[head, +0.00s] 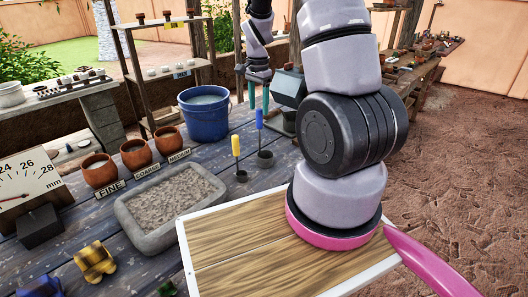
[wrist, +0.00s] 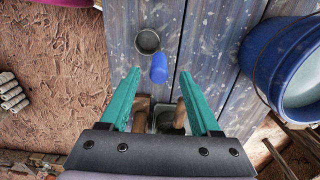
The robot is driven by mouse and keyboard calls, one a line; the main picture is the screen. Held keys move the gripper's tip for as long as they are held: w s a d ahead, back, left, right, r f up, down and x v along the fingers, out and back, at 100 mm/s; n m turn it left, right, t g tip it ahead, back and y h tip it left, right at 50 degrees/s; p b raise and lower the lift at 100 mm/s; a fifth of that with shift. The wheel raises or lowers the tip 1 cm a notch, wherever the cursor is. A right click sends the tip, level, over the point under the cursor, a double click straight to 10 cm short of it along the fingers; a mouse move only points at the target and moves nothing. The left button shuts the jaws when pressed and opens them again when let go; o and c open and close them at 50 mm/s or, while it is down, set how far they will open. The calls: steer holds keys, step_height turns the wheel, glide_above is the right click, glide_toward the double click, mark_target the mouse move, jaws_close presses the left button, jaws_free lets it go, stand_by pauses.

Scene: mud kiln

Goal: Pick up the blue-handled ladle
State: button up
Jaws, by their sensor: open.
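The blue-handled ladle (head: 259,119) stands upright on the grey plank table, its dark cup (head: 265,158) at the bottom. In the wrist view, its blue handle (wrist: 159,68) points up toward the camera, with the round cup (wrist: 148,41) beyond it. My gripper (head: 259,99) is open above the ladle, pointing down. In the wrist view, my gripper's teal fingertips (wrist: 159,74) lie on either side of the handle's top, with a gap on both sides. Whether the handle is at fingertip depth is hard to tell.
A yellow-handled ladle (head: 236,146) stands close to the left. A blue bucket (head: 204,118) of water is behind it. A stone trough (head: 148,233) and clay pots (head: 136,154) are to the left. A dark box-like object (head: 289,88) stands right of my gripper.

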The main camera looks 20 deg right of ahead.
mark_target(259, 127)
steer(key=shift+f, duration=2.8)
jaws_close()
